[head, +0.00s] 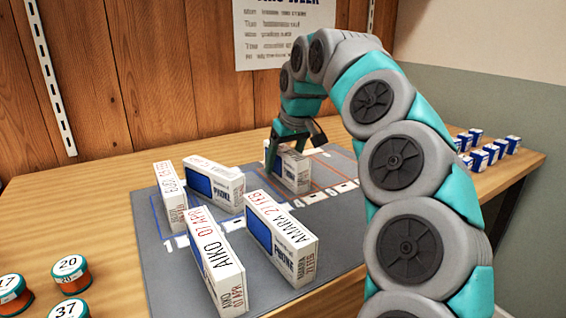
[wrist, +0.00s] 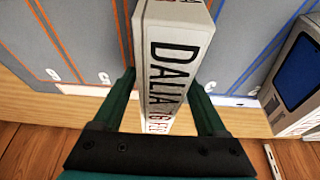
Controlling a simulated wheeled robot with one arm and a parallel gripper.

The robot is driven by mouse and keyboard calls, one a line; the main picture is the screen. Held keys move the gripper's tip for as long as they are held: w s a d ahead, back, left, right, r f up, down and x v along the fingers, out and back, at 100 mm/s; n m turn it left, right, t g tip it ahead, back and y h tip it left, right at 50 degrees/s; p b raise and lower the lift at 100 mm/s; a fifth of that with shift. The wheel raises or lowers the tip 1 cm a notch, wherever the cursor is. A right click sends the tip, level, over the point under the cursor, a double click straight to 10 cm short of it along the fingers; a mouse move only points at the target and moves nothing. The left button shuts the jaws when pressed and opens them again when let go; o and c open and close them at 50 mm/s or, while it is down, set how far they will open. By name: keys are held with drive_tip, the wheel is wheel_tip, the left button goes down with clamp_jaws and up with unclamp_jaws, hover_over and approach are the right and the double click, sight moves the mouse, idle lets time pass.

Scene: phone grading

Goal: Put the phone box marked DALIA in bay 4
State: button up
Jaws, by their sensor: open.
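The DALIA box (head: 296,172) stands upright on the grey mat, just behind the 4 label, and appears to be in bay 4. In the wrist view its white side (wrist: 172,62) reads DALIA in large letters. My gripper (head: 292,146) is over the box from above. In the wrist view my gripper (wrist: 164,88) is open, with one finger on each side of the box and a gap showing beside it. The 4 label (head: 301,203) is in front of the box; the box hides the bay floor.
Other upright boxes, including AIKO (head: 215,262) and AMARA (head: 282,240), stand to the left and front on the mat (head: 175,285). Numbered jars (head: 70,274) are at front left, small boxes (head: 490,152) at right. Bays 5 and 6 look empty.

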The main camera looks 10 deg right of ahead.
drive_tip(key=v, duration=1)
drive_tip(key=shift+r, duration=0.2)
drive_tip(key=shift+s+d+r, duration=0.1)
drive_tip(key=shift+s+r, duration=0.25)
drive_tip(key=shift+r, duration=0.25)
